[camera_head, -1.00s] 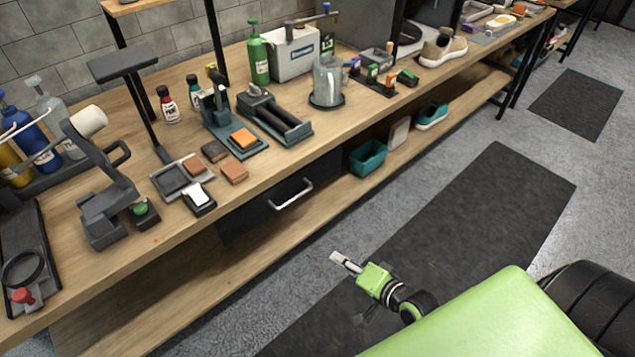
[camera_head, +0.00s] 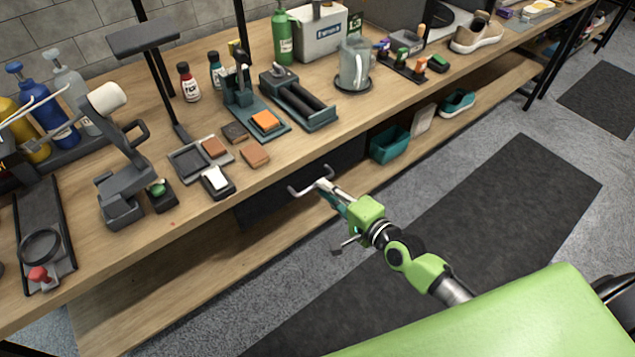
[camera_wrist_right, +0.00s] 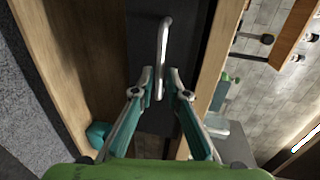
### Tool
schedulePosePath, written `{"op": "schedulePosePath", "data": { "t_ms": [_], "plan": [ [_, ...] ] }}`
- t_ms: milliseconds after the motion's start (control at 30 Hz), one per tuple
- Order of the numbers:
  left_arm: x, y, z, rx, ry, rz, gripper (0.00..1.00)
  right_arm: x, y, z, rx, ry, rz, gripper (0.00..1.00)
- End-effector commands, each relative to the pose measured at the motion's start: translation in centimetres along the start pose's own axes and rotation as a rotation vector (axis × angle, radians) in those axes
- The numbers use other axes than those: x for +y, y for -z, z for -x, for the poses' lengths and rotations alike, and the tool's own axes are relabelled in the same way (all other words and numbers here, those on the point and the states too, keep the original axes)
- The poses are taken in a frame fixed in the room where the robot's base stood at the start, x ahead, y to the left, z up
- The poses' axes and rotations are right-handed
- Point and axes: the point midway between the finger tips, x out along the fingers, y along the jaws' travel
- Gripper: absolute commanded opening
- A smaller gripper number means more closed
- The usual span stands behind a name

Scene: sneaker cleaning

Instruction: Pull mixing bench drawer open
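The mixing bench drawer (camera_head: 262,204) has a dark front under the wooden bench top and looks closed. Its silver bar handle (camera_head: 300,185) also shows in the wrist view (camera_wrist_right: 165,38). My right gripper (camera_head: 326,184) is at the handle's right part in the head view. In the wrist view its two teal fingers (camera_wrist_right: 160,82) stand apart, one on each side of the handle's near end. A gap shows between them, and I cannot tell whether either finger touches the bar. My left gripper is not in view.
The bench top (camera_head: 300,150) carries sponges, a brush stand, bottles and a jug (camera_head: 354,62) above the drawer. A teal bin (camera_head: 389,145) and a teal shoe (camera_head: 457,103) sit on the lower shelf. The floor before the bench is clear, with a dark mat (camera_head: 480,220).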

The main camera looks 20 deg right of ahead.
Motion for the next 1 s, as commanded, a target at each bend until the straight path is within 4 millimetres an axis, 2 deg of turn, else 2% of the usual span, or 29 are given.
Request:
{"op": "schedulePosePath", "data": {
  "t_ms": [100,300,633,667,700,733,1000],
  "plan": [
    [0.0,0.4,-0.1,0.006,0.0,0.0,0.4,-0.1,0.0,-2.0,0.0,0.001,0.001,0.14],
    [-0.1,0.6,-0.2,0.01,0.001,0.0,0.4,0.0,0.1,-3.7,0.001,0.0,0.002,0.14],
    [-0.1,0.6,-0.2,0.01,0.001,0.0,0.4,0.0,0.0,-4.1,0.0,0.0,0.002,0.14],
    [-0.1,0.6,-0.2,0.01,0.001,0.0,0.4,0.0,0.0,-4.0,0.0,0.0,0.002,0.12],
    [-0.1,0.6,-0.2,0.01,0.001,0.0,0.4,0.0,0.0,-4.0,0.0,0.0,0.002,0.01],
    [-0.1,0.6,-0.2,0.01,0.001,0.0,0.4,0.0,0.0,-4.0,0.0,0.0,0.002,0.0],
    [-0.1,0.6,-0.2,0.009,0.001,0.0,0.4,0.1,0.0,-3.8,0.0,-0.002,0.002,0.0]
  ]
}}
